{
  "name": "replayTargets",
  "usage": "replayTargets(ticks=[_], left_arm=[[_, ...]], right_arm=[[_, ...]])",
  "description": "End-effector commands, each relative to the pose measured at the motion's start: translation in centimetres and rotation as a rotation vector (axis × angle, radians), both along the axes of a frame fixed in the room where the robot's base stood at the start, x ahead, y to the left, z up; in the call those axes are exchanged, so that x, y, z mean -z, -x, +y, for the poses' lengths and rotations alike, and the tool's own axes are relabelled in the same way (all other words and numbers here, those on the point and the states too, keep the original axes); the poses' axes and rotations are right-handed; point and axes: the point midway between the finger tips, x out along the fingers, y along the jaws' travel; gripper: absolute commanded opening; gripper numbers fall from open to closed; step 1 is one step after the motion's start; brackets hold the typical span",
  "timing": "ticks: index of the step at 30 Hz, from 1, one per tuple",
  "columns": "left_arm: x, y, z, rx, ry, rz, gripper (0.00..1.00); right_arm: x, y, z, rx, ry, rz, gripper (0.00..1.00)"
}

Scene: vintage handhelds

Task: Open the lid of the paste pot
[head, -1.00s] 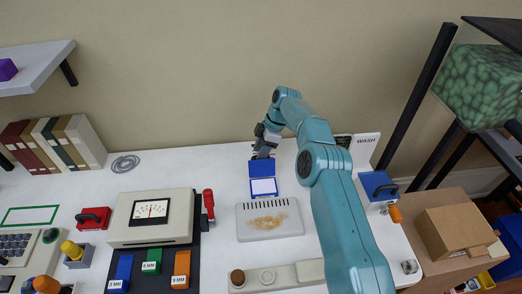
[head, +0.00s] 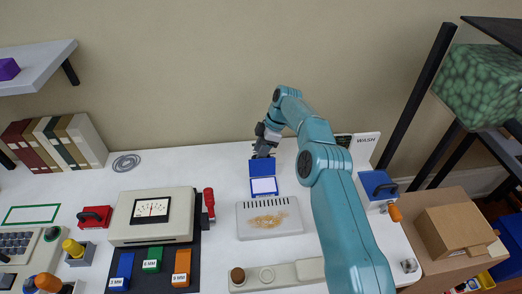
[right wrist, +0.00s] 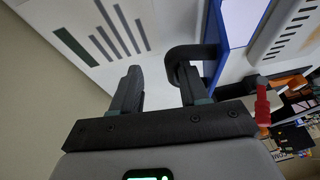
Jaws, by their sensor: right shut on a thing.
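The paste pot, as I take it, is the small blue box with a white inside (head: 264,186) at the middle back of the white table. Its blue lid (head: 262,167) stands raised at the back edge. My right gripper (head: 263,152) is at the lid's far side, shut on its black handle; the wrist view shows the dark curved handle (right wrist: 183,52) at the right finger of my gripper (right wrist: 160,82). Part of the handle is hidden by that finger. The blue lid edge (right wrist: 226,50) runs just right of it. My left gripper is not in view.
A pale slotted tray (head: 269,229) stands in front of the pot. A second blue box with a black handle (head: 375,184) is at the right, near a WASH card (head: 366,144). A meter box (head: 152,214) is at the left. The wall is close behind.

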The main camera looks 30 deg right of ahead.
Motion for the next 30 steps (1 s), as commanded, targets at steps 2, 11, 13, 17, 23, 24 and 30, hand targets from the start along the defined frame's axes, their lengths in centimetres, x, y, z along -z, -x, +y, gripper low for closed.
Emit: replayTargets(ticks=[2,11,13,17,23,24,30], left_arm=[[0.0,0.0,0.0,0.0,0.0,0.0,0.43],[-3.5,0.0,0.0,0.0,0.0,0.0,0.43],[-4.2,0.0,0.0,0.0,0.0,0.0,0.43],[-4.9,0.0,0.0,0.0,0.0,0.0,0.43],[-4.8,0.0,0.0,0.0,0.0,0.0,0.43],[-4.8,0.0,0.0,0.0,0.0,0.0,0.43],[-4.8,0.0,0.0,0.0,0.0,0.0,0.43]], right_arm=[[-1.7,-0.5,-0.8,0.011,0.011,-0.031,0.23],[-6.6,0.5,-2.4,0.005,0.007,-0.013,0.23],[-6.9,0.6,-2.6,0.005,0.005,-0.01,0.23],[-7.1,0.7,-2.8,0.002,0.004,-0.007,0.23],[-6.8,0.8,-2.8,0.001,0.004,-0.005,0.23],[-6.8,0.8,-2.8,0.001,0.004,-0.005,0.23],[-6.8,0.8,-2.8,0.001,0.003,-0.003,0.23]])
